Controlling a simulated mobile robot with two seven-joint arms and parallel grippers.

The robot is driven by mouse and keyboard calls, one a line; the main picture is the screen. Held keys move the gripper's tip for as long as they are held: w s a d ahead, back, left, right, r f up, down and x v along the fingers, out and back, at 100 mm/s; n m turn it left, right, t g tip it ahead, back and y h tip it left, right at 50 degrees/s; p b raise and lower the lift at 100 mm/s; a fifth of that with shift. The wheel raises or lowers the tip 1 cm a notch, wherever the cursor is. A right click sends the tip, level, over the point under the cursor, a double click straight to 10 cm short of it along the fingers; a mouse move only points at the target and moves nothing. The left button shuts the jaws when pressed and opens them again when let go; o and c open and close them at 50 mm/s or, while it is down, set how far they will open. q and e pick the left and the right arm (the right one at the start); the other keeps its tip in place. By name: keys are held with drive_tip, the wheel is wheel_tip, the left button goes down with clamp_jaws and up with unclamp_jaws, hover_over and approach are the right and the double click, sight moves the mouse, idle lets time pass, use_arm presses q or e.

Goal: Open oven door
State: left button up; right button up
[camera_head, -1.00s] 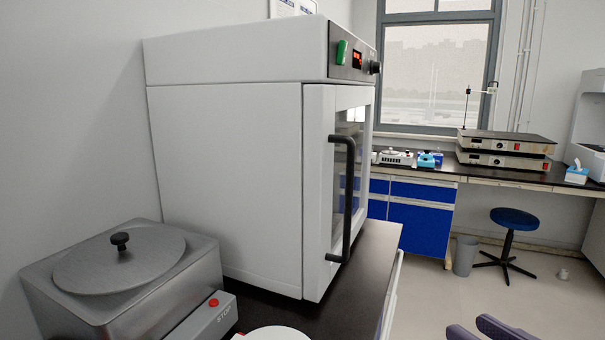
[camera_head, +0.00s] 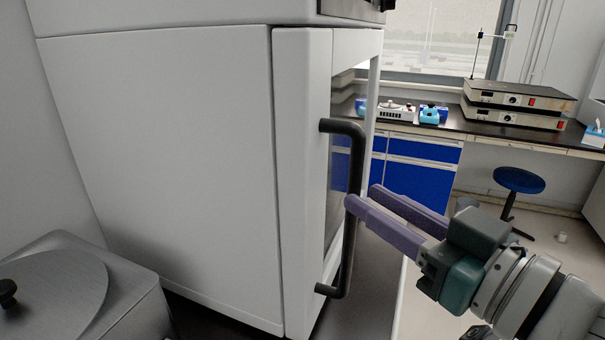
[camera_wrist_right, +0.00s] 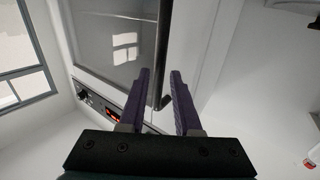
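The oven (camera_head: 160,150) is a large white box, and its door (camera_head: 303,180) with a glass pane looks shut. A black vertical bar handle (camera_head: 350,235) stands out from the door. My right gripper (camera_head: 361,196) is at the handle's middle in the head view, its near purple finger crossing in front of the bar. In the right wrist view, the open fingers of my right gripper (camera_wrist_right: 159,80) lie on either side of the handle (camera_wrist_right: 163,50). I cannot tell whether either finger touches it. My left gripper is not in view.
A grey metal bath with a round lid (camera_head: 60,285) stands at the lower left, close to the oven. A bench with hot plates (camera_head: 510,105), blue cabinets (camera_head: 418,185) and a blue stool (camera_head: 519,180) are farther back. Open floor lies to the right.

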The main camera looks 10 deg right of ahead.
sight(359, 193)
drive_tip(key=shift+x, duration=2.05)
drive_tip(key=shift+d, duration=0.1)
drive_tip(key=shift+c, duration=0.4)
clamp_jaws()
